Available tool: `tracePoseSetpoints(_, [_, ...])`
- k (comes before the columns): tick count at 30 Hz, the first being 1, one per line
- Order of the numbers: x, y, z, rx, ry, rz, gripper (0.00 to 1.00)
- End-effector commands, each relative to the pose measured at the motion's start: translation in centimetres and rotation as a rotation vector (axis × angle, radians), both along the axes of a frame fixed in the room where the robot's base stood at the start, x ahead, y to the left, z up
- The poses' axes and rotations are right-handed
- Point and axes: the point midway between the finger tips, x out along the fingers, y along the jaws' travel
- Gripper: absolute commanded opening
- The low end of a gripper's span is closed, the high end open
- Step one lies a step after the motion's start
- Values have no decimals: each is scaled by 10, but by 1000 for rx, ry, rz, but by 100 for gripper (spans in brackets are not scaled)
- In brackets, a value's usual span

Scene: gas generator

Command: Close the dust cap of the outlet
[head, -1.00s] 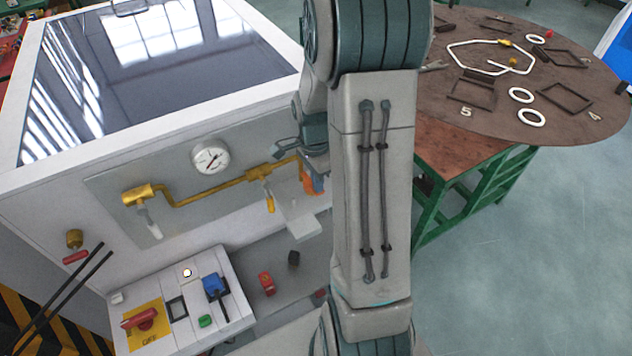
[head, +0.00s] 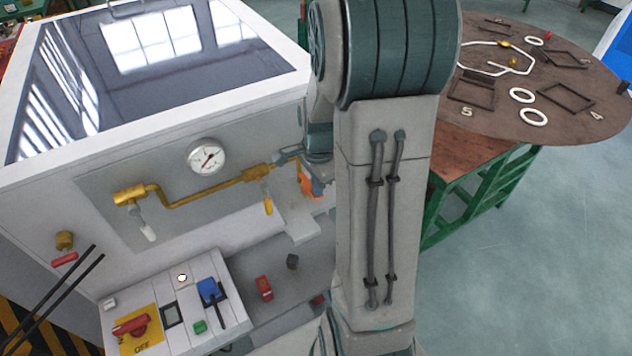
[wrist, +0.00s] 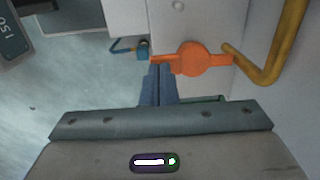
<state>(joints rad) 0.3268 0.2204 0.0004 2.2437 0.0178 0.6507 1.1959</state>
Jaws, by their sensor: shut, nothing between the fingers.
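An orange dust cap (wrist: 197,60), a round disc with a tab, shows in the wrist view beside a yellow pipe (wrist: 286,45). In the head view the cap (head: 309,184) is partly hidden by my arm, near the right end of the brass pipe (head: 215,187). My gripper (wrist: 157,70) has its blue fingers together and empty, just left of the cap, with the tips close to its tab. I cannot tell whether they touch. The outlet opening is not clearly visible.
A white machine with a pressure gauge (head: 207,157) and a switch panel (head: 180,310) stands at the left. A brown round table (head: 545,75) with rings and frames is at the right. A small teal fitting (wrist: 143,49) is near the fingertips.

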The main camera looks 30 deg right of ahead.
Motion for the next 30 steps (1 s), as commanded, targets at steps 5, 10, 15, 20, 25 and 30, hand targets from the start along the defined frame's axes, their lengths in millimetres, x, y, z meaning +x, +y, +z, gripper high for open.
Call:
tracePoseSetpoints(5, [0, 0, 11, -1, -1, 0, 0])
tracePoseSetpoints(10, [0, 0, 14, -1, -1, 0, 0])
tracePoseSetpoints(15, [0, -1, 33, -1, -2, 0, 0])
tracePoseSetpoints(20, [1, -1, 60, -1, -3, 0, 0])
tracePoseSetpoints(25, [1, -1, 93, -3, -9, -1, 0])
tracePoseSetpoints(30, [1, -1, 126, -2, -6, -2, 0])
